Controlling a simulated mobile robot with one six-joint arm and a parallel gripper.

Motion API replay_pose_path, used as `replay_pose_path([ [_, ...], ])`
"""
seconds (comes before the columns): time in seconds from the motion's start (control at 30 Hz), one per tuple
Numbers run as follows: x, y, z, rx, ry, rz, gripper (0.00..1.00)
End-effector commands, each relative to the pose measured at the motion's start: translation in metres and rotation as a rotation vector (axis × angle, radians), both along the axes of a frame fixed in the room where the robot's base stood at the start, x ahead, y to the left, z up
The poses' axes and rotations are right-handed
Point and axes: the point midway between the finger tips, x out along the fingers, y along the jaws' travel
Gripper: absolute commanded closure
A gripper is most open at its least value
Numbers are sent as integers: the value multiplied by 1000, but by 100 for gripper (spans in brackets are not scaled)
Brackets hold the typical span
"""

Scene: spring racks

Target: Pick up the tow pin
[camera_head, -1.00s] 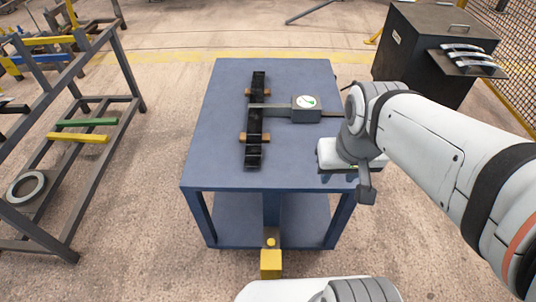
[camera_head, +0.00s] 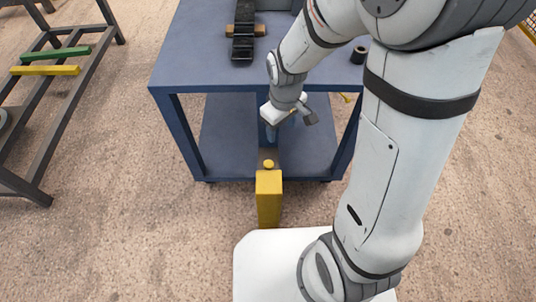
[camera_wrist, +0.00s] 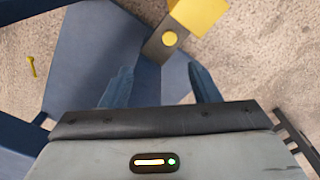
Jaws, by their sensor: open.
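A round yellow knob, which I take for the head of the tow pin (camera_head: 268,164), sits in a dark bracket at the cart's front, just behind a yellow block. It also shows in the wrist view (camera_wrist: 170,39), near the top centre; any shaft is hidden in the bracket. My gripper (camera_wrist: 160,70) is open, its two blue-looking fingers apart with nothing between them. The knob lies beyond the fingertips, slightly right of centre in the wrist view. In the head view my wrist is above and behind the knob, at the cart's front opening.
The blue cart (camera_head: 205,60) has a top and a lower shelf (camera_head: 225,140). The yellow block (camera_head: 268,200) projects from its front towards my base. A small yellow part (camera_wrist: 31,66) appears against the floor at the wrist view's left. A grey rack (camera_head: 75,110) stands left.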

Motion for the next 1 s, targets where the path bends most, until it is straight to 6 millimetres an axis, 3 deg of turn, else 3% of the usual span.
replay_pose_path([
  [0.03, 2, 7, -42, -4, 13, 37, 44],
  [0.2, 7, 21, -98, -12, 35, 130, 44],
  [0.73, 11, 30, -155, -15, 44, 173, 44],
  [1.0, 14, 33, -194, -15, 45, 172, 44],
])
